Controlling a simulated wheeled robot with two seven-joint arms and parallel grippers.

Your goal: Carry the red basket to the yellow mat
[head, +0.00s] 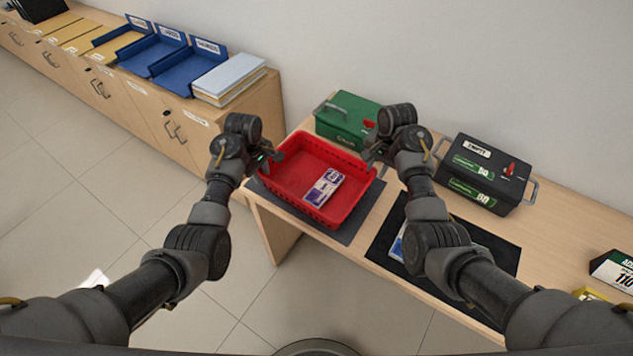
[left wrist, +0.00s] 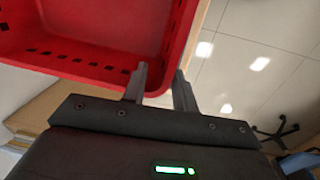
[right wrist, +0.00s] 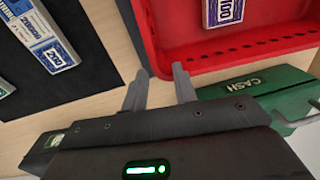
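The red basket (head: 298,163) sits on a dark grey mat (head: 350,228) at the left end of the counter, with a banded banknote bundle (head: 323,187) inside. My left gripper (head: 272,157) is at the basket's left side; in the left wrist view its open fingers (left wrist: 160,90) stand on either side of the basket's wall (left wrist: 181,45). My right gripper (head: 375,155) is at the opposite side; in the right wrist view its open fingers (right wrist: 160,88) are at the basket's rim (right wrist: 215,57). I cannot tell whether either gripper touches it. No yellow mat is clearly visible.
A green cash box (head: 345,121) stands close behind the basket. A black box (head: 484,172) stands to the right. A black mat (head: 490,255) with banknotes lies under my right arm. A left cabinet (head: 190,125) holds blue trays (head: 182,64). Floor (head: 110,200) is clear at left.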

